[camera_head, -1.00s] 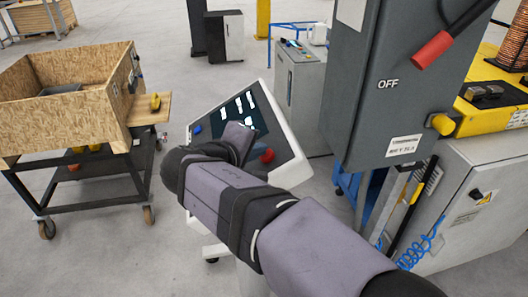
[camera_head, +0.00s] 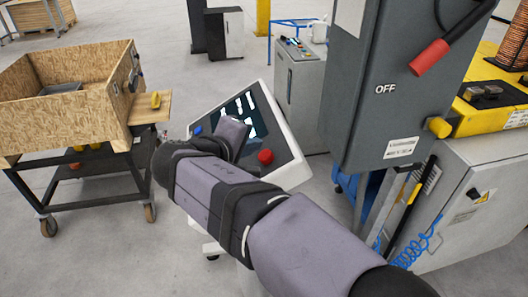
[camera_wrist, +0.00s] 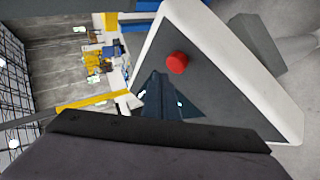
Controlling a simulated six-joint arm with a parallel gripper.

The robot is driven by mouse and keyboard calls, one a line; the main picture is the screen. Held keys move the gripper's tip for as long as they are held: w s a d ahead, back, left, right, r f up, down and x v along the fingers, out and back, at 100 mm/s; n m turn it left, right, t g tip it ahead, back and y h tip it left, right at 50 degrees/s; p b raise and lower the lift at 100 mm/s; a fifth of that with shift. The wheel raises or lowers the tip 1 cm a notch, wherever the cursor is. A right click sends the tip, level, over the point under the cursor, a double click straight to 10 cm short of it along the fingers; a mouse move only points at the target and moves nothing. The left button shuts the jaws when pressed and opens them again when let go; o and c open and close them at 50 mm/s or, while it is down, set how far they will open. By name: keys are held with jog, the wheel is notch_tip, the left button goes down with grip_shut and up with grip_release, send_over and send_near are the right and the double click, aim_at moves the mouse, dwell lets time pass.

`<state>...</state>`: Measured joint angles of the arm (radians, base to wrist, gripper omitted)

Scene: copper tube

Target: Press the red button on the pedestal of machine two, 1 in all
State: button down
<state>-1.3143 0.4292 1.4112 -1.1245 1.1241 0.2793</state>
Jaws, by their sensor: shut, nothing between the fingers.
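The red button (camera_head: 265,157) is a round raised knob on the tilted dark panel of a white-framed pedestal (camera_head: 290,172). In the head view it is uncovered, just right of my arm. The wrist view also shows the red button (camera_wrist: 177,62) standing clear on the panel. My gripper (camera_head: 236,127) is shut and empty. It lies over the screen, left of the button and apart from it in the picture. Its fingertips are hard to make out. A dark part of my own arm fills the bottom of the wrist view.
A blue button (camera_head: 197,131) sits at the panel's left edge. A wooden crate (camera_head: 50,125) on a wheeled cart stands left. A grey cabinet (camera_head: 375,110) with a red-handled lever (camera_head: 430,57) stands close on the right. Open floor lies between cart and pedestal.

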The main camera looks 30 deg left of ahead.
jog(key=r+p, duration=0.1)
jog(key=s+a+r+p, duration=0.1)
jog(key=r+p, duration=0.1)
jog(key=shift+s+a+r, duration=0.25)
jog(key=shift+r, duration=0.1)
dwell(0.7)
